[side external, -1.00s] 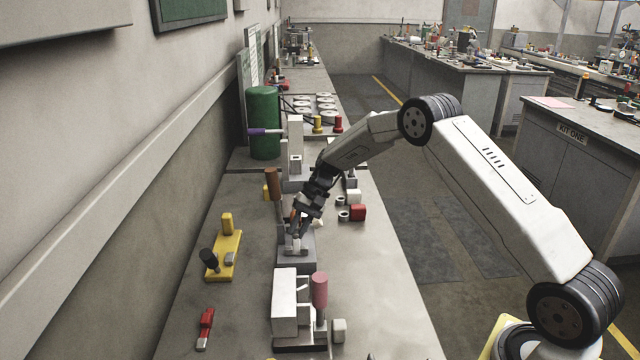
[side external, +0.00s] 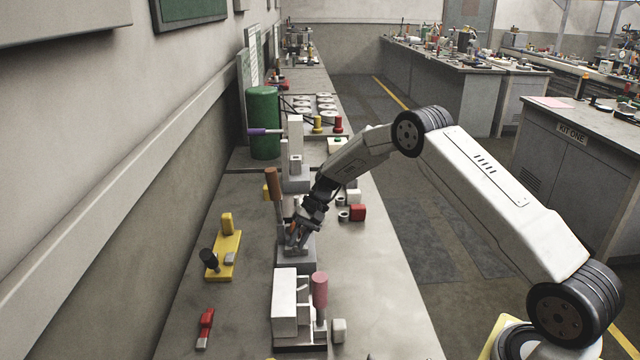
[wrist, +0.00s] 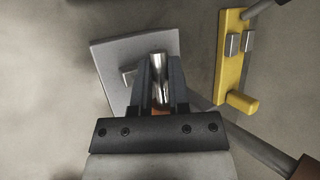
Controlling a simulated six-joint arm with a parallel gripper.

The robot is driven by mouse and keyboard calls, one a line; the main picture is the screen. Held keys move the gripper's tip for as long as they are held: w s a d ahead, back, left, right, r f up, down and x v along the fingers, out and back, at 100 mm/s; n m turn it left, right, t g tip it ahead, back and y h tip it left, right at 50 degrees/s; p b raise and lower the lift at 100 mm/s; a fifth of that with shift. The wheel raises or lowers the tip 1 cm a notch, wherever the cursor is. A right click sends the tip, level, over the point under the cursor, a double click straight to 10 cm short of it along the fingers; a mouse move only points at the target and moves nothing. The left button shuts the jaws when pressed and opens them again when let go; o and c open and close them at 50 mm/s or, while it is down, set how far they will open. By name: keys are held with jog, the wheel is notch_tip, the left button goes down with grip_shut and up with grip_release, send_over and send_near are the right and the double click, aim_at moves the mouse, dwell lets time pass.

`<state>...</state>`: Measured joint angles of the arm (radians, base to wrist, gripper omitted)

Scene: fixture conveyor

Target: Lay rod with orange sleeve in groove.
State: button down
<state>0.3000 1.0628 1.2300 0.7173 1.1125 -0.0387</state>
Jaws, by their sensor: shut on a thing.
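My gripper (wrist: 160,82) is shut on a shiny metal rod (wrist: 160,68), held between its two dark fingers in the wrist view. A little orange of its sleeve (side external: 292,228) shows at the fingers in the side view. The gripper (side external: 297,238) is low over a grey fixture block (side external: 297,262), which also shows as a pale plate in the wrist view (wrist: 108,52). The rod's end lies over the block in the wrist view. The groove is hidden behind the fingers and rod, and I cannot tell whether the rod touches the block.
A brown-handled lever (side external: 273,187) stands close behind the block. A yellow fixture (side external: 224,258) is to the left. A white block (side external: 284,302) and a pink-handled part (side external: 320,290) are in front. Bare bench lies right of the block.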

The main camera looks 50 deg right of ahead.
jog(key=shift+s+d+f, duration=0.1)
jog(key=shift+s+f, duration=0.2)
jog(key=shift+f, duration=0.2)
jog(key=c, duration=0.5)
grip_release()
jog(key=shift+d, duration=0.1)
jog(key=shift+w+a+r+v, duration=0.1)
jog(key=shift+a+v, duration=0.05)
jog(key=shift+v, duration=1.25)
jog(key=shift+w+a+r+v, duration=0.1)
jog(key=shift+w+v, duration=0.05)
jog(key=shift+v, duration=1.25)
jog(key=shift+w+a+r+v, duration=0.1)
jog(key=shift+a+r+v, duration=0.05)
jog(key=shift+v, duration=1.2)
